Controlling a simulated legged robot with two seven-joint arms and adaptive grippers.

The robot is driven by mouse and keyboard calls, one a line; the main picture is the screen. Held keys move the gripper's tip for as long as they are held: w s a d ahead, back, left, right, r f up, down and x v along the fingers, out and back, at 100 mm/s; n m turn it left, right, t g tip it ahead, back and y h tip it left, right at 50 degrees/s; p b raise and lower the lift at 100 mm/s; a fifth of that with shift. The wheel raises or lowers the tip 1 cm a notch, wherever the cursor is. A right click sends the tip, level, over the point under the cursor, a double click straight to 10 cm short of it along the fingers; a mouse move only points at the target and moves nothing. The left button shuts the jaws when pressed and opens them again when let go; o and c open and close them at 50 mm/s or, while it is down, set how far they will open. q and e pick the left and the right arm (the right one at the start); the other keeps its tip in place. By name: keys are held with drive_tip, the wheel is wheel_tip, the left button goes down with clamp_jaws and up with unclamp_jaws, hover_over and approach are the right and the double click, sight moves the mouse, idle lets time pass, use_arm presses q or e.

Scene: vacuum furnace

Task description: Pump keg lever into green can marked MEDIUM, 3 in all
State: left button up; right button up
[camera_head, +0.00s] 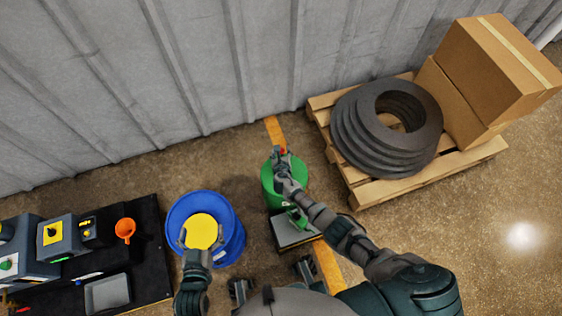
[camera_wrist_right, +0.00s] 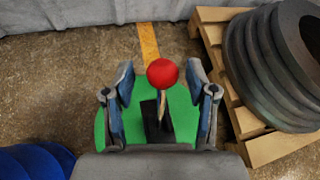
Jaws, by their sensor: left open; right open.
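A green keg (camera_head: 269,187) stands on the floor near the wall, and its green top (camera_wrist_right: 182,105) fills the middle of the right wrist view. Its lever ends in a red ball knob (camera_wrist_right: 162,72), which also shows in the head view (camera_head: 283,151). My right gripper (camera_head: 281,155) is over the keg, open, with a finger on each side of the knob and gaps between. A small green can (camera_head: 298,218) sits below the keg on a grey platform (camera_head: 290,235); its marking is unreadable. My left gripper (camera_head: 202,238) is open above a yellow round top at the blue drum (camera_head: 180,214).
A wooden pallet (camera_head: 376,193) with stacked dark rings (camera_head: 372,150) and cardboard boxes (camera_head: 497,70) stands to the right. A black table (camera_head: 150,255) with control boxes, an orange funnel (camera_head: 125,229) and a grey tray (camera_head: 107,293) is at left. A corrugated wall runs behind.

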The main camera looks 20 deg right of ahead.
drive_tip(key=v, duration=1)
drive_tip(key=shift+s+r, duration=0.25)
drive_tip(key=shift+s, duration=0.1)
drive_tip(key=shift+a, duration=0.15)
